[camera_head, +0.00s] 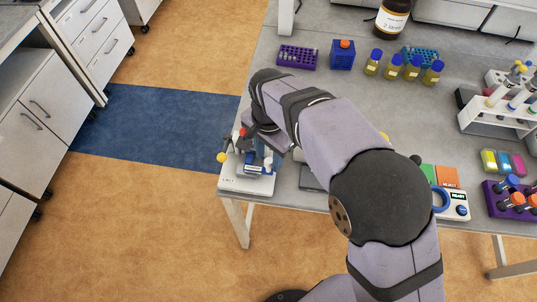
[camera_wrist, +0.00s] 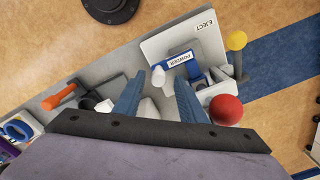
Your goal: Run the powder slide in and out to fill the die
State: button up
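The tablet press is at the left front corner of the bench in the head view, on a white base plate (camera_head: 243,184). In the wrist view the blue powder slide (camera_wrist: 193,69) carries a label reading POWDER, with a white knob (camera_wrist: 158,76) beside it. My gripper (camera_wrist: 158,88) is open, its two blue fingers apart above the press. The white knob is near the fingertips, roughly between them, and I see no grip on it. In the head view my gripper (camera_head: 266,140) is over the press and partly hidden by my arm. I cannot see the die clearly.
A red ball knob (camera_wrist: 226,110) is close to the right finger, and a yellow ball knob (camera_wrist: 236,40) is beyond the slide, near the EJECT plate (camera_wrist: 185,38). An orange-handled tool (camera_wrist: 60,97) lies left. Vials (camera_head: 393,67) and racks stand at the back.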

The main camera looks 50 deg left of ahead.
jog(key=shift+r+b, duration=1.2)
jog(key=shift+r, duration=2.5)
jog(key=shift+f+b, duration=0.2)
jog(key=shift+b, duration=0.2)
jog(key=shift+f+b, duration=0.1)
jog(key=shift+b, duration=0.35)
jog(key=shift+s+d+b, duration=0.15)
jog(key=shift+s+b, duration=0.05)
jog(key=shift+b, duration=0.45)
jog(key=shift+r, duration=0.2)
jog(key=shift+f+p, duration=1.1)
jog(key=shift+f, duration=2.55)
grip_shut()
